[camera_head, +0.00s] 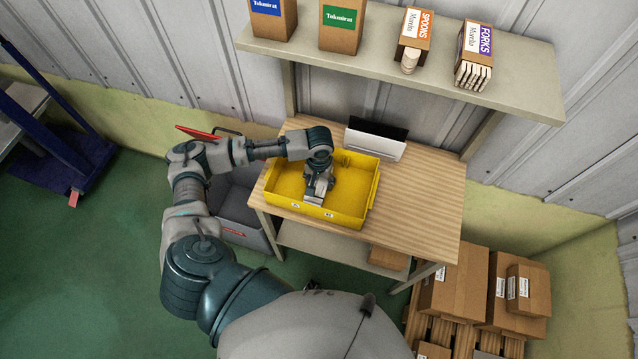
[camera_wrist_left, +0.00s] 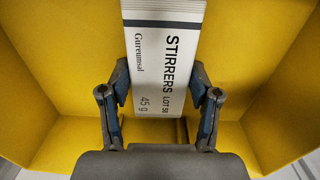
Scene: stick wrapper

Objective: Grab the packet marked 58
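The packet marked STIRRERS LOT 58 (camera_wrist_left: 165,55) is white with a dark band near its top and a 45 g mark; it shows in the left wrist view, inside the yellow bin (camera_wrist_left: 60,70). My left gripper (camera_wrist_left: 160,85) has one finger at each side edge of the packet. The fingers look very close to its edges, but I cannot tell whether they touch or grip it. In the head view my left gripper (camera_head: 318,195) reaches down into the yellow bin (camera_head: 348,213) on the wooden table, and hides the packet there. My right gripper is not in view.
The wooden table (camera_head: 425,205) is clear to the right of the bin. A white and black panel (camera_head: 376,138) stands behind the bin. A shelf (camera_head: 385,62) with several boxes hangs above. A grey bin (camera_head: 238,207) stands left of the table, and cartons (camera_head: 455,285) stand at lower right.

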